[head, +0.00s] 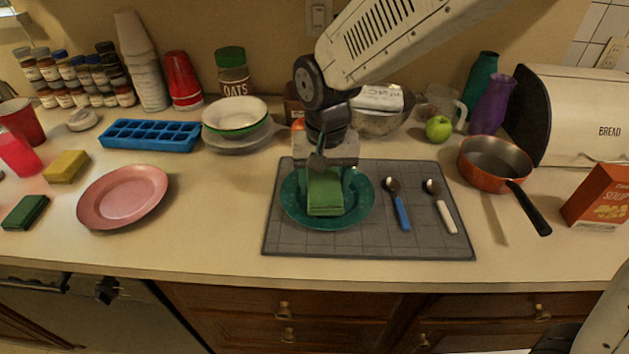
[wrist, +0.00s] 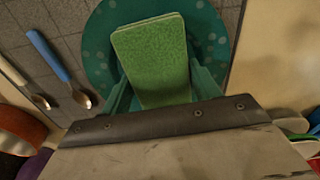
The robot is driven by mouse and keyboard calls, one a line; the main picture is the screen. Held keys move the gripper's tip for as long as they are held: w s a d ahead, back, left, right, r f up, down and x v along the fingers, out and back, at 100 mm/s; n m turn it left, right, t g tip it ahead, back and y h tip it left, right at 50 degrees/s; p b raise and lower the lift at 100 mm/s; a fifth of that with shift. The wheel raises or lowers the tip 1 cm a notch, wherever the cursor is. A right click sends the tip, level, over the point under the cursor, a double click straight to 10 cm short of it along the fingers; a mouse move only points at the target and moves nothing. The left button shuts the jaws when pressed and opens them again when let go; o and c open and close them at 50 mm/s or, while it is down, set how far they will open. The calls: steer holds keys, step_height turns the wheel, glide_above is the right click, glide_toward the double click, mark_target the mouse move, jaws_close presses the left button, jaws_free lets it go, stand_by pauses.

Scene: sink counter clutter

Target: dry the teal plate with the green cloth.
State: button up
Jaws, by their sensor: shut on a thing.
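The teal plate (head: 291,204) lies on the grey mat at the middle of the counter; its dotted rim also shows in the wrist view (wrist: 97,50). The green cloth (head: 325,197) is a folded block over the middle of the plate, and it fills the centre of the wrist view (wrist: 152,58). My gripper (head: 326,180) is above the plate, shut on the green cloth, with a finger on each side of it. The cloth hides the plate's centre. I cannot tell whether the cloth touches the plate.
On the grey mat (head: 430,240), a blue-handled spoon (head: 402,212) and a white-handled spoon (head: 445,216) lie right of the plate. An orange pan (head: 478,160) stands farther right, its handle toward the front edge. A pink plate (head: 122,197) lies left; the counter between it and the mat is clear.

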mark_target(346, 196)
steer(key=shift+w+d, duration=0.2)
steer(key=shift+d, duration=0.9)
steer(key=shift+w+d, duration=0.15)
steer(key=shift+d, duration=0.95)
steer(key=shift+r, duration=2.95)
steer(key=shift+r, duration=0.15)
step_height(346, 196, up, 3)
steer(key=shift+f, duration=0.15)
steer(key=shift+s, duration=0.1)
